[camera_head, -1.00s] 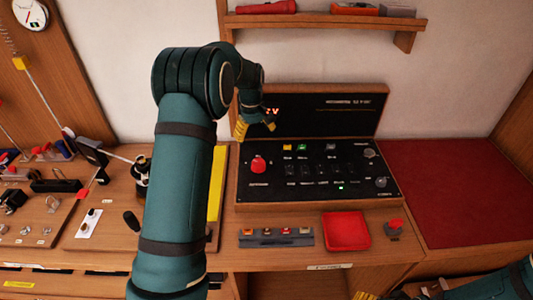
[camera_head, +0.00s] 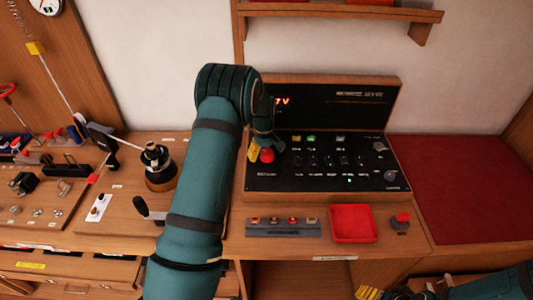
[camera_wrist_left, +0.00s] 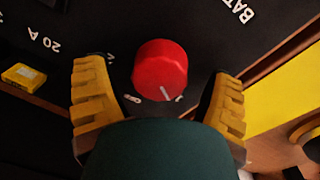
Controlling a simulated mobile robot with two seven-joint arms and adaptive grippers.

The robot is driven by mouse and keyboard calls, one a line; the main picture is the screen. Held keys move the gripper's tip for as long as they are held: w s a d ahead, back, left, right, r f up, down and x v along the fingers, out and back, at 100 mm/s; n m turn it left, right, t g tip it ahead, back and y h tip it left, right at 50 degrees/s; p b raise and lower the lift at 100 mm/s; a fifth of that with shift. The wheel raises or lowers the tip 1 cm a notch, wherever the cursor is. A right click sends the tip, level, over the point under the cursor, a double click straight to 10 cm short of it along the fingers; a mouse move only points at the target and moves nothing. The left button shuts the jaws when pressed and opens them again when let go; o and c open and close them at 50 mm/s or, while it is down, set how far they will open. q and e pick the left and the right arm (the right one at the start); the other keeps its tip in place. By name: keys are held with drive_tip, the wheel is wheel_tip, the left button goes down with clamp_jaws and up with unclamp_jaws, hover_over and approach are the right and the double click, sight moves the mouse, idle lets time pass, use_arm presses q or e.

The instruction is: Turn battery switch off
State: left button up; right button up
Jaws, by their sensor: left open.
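The battery switch is a round red knob (camera_head: 267,156) at the left of the black switch panel (camera_head: 313,183). In the left wrist view the red knob (camera_wrist_left: 160,69) has a white pointer mark near its lower edge, and part of a "BAT" label shows on the panel. My left gripper (camera_head: 262,155) is open at the knob. In the wrist view its yellow fingers (camera_wrist_left: 158,80) stand on either side of the knob, with gaps between. My right gripper (camera_head: 370,293) is only partly visible at the bottom edge, away from the panel.
A red tray (camera_head: 353,238), a grey fuse strip (camera_head: 283,235) and a small red-topped block (camera_head: 401,221) lie in front of the panel. A winch (camera_head: 158,167) stands on the left. The red mat (camera_head: 455,190) is bare.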

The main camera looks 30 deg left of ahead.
use_arm(q)
drive_tip(key=c, duration=1.2)
drive_tip(key=shift+f, duration=0.1)
drive_tip(key=shift+m, duration=0.3)
drive_tip(key=shift+m+b, duration=0.55)
drive_tip(key=shift+m, duration=0.45)
drive_tip(key=m+b, duration=0.1)
drive_tip(key=m, duration=0.2)
drive_tip(key=shift+m, duration=0.3)
drive_tip(key=m+b, duration=0.1)
drive_tip(key=m, duration=0.4)
drive_tip(key=shift+d+m+g, duration=0.1)
drive_tip(key=shift+m+g, duration=0.2)
